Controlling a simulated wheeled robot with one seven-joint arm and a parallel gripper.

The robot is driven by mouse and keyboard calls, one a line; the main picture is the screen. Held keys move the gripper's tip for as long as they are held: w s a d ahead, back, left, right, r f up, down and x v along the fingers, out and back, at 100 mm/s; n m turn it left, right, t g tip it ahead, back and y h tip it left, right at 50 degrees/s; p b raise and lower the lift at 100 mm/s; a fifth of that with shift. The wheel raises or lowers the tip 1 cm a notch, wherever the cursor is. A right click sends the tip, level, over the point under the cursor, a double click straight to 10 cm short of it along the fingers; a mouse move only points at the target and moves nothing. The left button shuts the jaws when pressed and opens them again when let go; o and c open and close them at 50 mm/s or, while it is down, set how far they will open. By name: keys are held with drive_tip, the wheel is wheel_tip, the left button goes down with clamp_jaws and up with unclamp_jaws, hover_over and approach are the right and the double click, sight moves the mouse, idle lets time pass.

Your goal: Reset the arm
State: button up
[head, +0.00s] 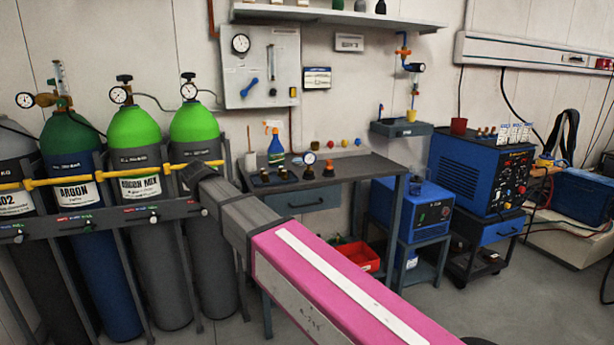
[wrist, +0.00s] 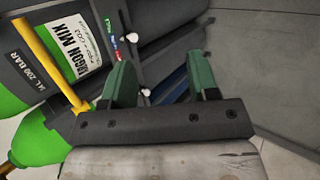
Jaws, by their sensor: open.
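My arm reaches from the lower right of the head view, a pink link with a white strip and then dark grey sections. Its dark end is in front of the gas cylinder rack, by the green argon mix cylinder (head: 140,130). In the wrist view my gripper (wrist: 160,78) has two green fingers standing apart, with nothing between them. Beyond the fingers are the dark rack rail (wrist: 165,47) and the argon mix cylinder (wrist: 75,30), with its label to the left. I cannot tell how far the fingers are from the rail.
A yellow bar (head: 95,177) runs across the cylinders. A grey workbench (head: 360,170) with a spray bottle (head: 275,146) and small fittings stands behind my arm. A red bin (head: 357,256) is below it. Blue welding machines (head: 470,170) stand at the right. Floor shows at the lower right.

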drive_tip(key=d+f+m+g+h, duration=0.15)
drive_tip(key=d+f+m, duration=0.35)
drive_tip(key=d+f, duration=0.65)
drive_tip(key=d+f+m+g, duration=0.3)
drive_tip(key=d+f+m, duration=0.3)
drive_tip(key=d, duration=1.1)
drive_tip(key=s+d+f+m+g, duration=0.1)
drive_tip(key=s+d+f+m, duration=0.2)
drive_tip(key=d, duration=0.4)
drive_tip(key=s+d+f+m+g+y, duration=0.1)
drive_tip(key=s+d+f+m, duration=0.3)
drive_tip(key=s+d+f, duration=0.2)
drive_tip(key=s+d+f+m+g, duration=0.1)
drive_tip(key=s+d+f+m, duration=0.3)
drive_tip(key=d, duration=0.5)
drive_tip(key=shift+s+d+f, duration=0.25)
drive_tip(key=shift+g+y, duration=0.25)
